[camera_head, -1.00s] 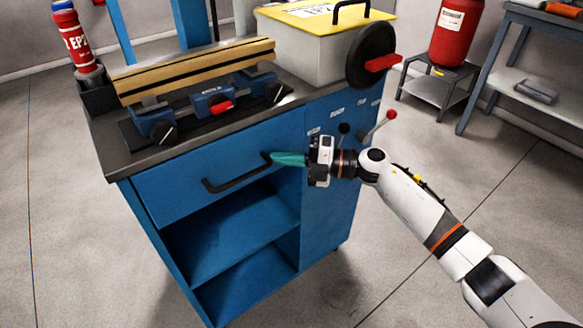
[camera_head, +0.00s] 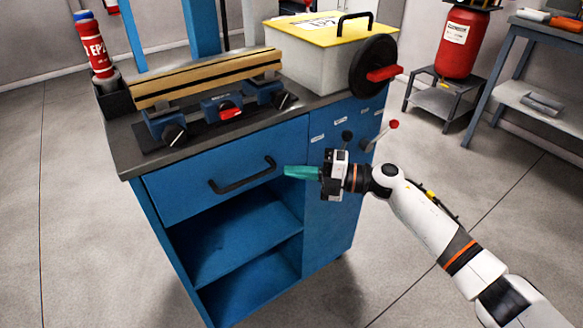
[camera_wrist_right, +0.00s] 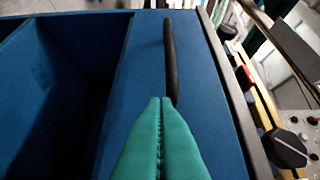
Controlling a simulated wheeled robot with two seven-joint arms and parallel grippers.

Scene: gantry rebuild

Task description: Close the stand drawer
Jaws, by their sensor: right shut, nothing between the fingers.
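The stand is a blue cabinet with a drawer at its upper left. The blue drawer front (camera_head: 190,197) sits under the dark top and looks flush or nearly flush; any small gap is too fine to tell. Its black bar handle (camera_head: 240,180) also shows in the right wrist view (camera_wrist_right: 170,55). My right gripper (camera_head: 288,172) has green fingers pressed together with nothing between them. It is just right of the handle's right end, in front of the cabinet face. In the right wrist view the shut fingertips (camera_wrist_right: 160,102) point along the handle. My left gripper is out of view.
Open shelves (camera_head: 240,240) lie below the drawer. A clamp rig with a wooden bar (camera_head: 205,80) and a yellow-lidded box (camera_head: 325,45) stand on top. A red-knobbed lever (camera_head: 393,125) sticks out right of my gripper. The floor in front is clear.

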